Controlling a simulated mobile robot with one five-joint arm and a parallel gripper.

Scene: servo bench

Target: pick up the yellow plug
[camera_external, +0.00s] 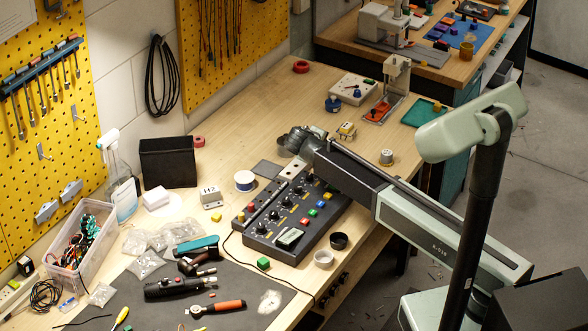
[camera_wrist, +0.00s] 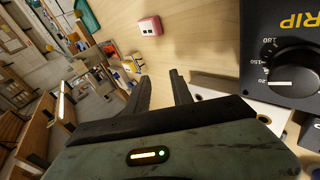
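A second small yellow-and-pale block (camera_external: 347,129) stands just right of my gripper; I cannot tell which of these is the plug. My dark gripper (camera_external: 290,142) is over the bench, behind the control box. In the wrist view my gripper (camera_wrist: 160,78) shows two black fingers apart, with bare wood between them. A small yellow-and-white item (camera_wrist: 133,63) shows just beyond the left fingertip; a gap to it cannot be judged.
A dark control box (camera_external: 262,232) with knobs and coloured buttons lies under my arm. Its dial panel (camera_wrist: 285,50) is close on the right in the wrist view. A pink block (camera_wrist: 151,26) lies ahead.

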